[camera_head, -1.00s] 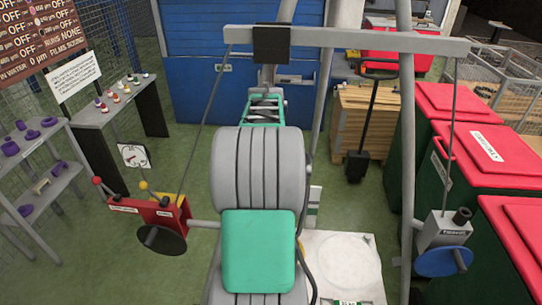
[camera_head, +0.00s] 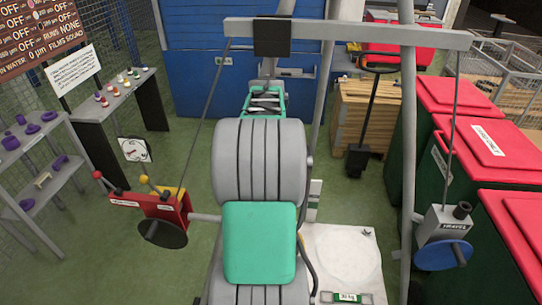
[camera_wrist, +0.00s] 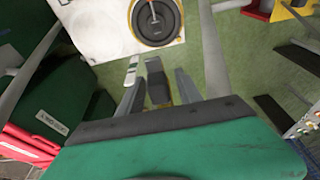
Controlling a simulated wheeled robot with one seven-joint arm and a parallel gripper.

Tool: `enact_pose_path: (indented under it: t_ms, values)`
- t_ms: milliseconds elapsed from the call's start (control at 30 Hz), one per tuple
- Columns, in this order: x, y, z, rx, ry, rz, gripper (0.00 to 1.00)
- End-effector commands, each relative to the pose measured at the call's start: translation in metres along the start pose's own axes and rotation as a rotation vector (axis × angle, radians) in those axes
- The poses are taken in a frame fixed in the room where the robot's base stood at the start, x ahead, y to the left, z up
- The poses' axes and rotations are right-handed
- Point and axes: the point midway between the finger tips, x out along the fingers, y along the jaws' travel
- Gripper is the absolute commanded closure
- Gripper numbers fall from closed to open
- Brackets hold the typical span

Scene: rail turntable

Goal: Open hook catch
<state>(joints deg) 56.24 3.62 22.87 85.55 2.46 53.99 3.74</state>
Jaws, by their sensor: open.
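I cannot make out the hook catch for certain. A small grey fitting (camera_head: 299,72) shows on the blue panel (camera_head: 200,90) at the back, beside a small white-green label; its shape is too small to read. My gripper (camera_wrist: 158,92) is open in the wrist view, its two grey fingers apart. A dark grey block shows between or beyond the fingers; I cannot tell whether they touch it. In the head view my own arm fills the middle and hides most of the gripper and what lies beyond it.
Red-lidded green bins (camera_head: 485,140) line the right. A red crank box (camera_head: 152,208) is at left, and a grey crank box (camera_head: 440,225) at right, under an overhead beam (camera_head: 350,37). A white scale (camera_head: 345,262) lies beside my arm. Shelves (camera_head: 45,165) stand far left.

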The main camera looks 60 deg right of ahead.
Motion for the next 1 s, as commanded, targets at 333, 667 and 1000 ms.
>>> enact_pose_path:
  t_ms: [333, 667, 1000]
  values:
    - [-0.059, -0.001, -0.001, -0.002, 0.005, -0.001, 0.58]
    - [-0.077, 0.000, 0.000, -0.001, 0.001, 0.000, 0.58]
    - [-0.054, -0.002, 0.003, -0.032, 0.019, -0.002, 0.58]
